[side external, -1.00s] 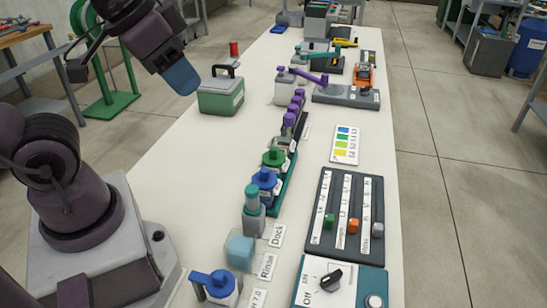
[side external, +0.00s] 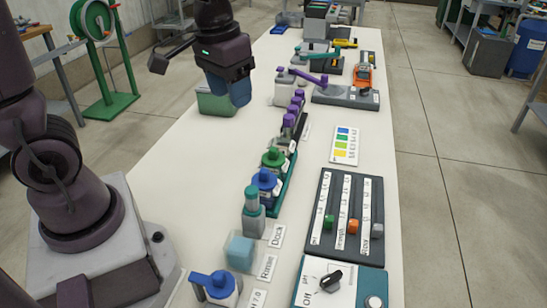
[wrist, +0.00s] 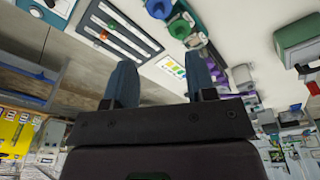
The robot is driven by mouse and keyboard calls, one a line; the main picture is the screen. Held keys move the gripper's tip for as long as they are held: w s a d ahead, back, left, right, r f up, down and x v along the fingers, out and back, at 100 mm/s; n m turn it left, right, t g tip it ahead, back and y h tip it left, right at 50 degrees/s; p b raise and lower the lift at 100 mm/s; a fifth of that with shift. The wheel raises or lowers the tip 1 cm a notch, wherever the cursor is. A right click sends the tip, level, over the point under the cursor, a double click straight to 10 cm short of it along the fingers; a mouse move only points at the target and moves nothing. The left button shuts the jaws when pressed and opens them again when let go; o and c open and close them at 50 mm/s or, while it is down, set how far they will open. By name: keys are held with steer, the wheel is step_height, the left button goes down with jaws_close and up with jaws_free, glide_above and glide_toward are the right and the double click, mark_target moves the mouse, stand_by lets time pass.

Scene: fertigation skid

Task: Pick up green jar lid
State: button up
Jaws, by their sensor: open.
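The green jar lid (side external: 273,156) sits on a jar in the teal rack, just behind the blue-lidded jar. It also shows at the top of the wrist view (wrist: 180,27). My gripper (side external: 238,100) is above the table, behind and left of the green lid and well apart from it. Its blue fingers point down in the side view. In the wrist view my gripper (wrist: 161,82) is open, with a wide, empty gap between the fingers.
A blue-lidded jar (side external: 265,181) stands close in front of the green lid, and purple-capped bottles (side external: 293,108) stand behind it. A green box (side external: 214,103) is partly hidden by my gripper. A slider panel (side external: 323,235) lies to the right. The table's left side is clear.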

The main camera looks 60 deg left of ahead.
mark_target(273, 148)
steer(key=w+a+f+n+g, duration=0.1)
steer(key=w+a+f+n, duration=0.25)
steer(key=w, duration=0.25)
steer(key=w+a+f+n, duration=0.2)
steer(key=w+f+n, duration=0.1)
steer(key=w+f, duration=0.25)
step_height(273, 148, down, 12)
steer(key=shift+w+a+f, duration=0.1)
steer(key=shift+w, duration=0.05)
jaws_close()
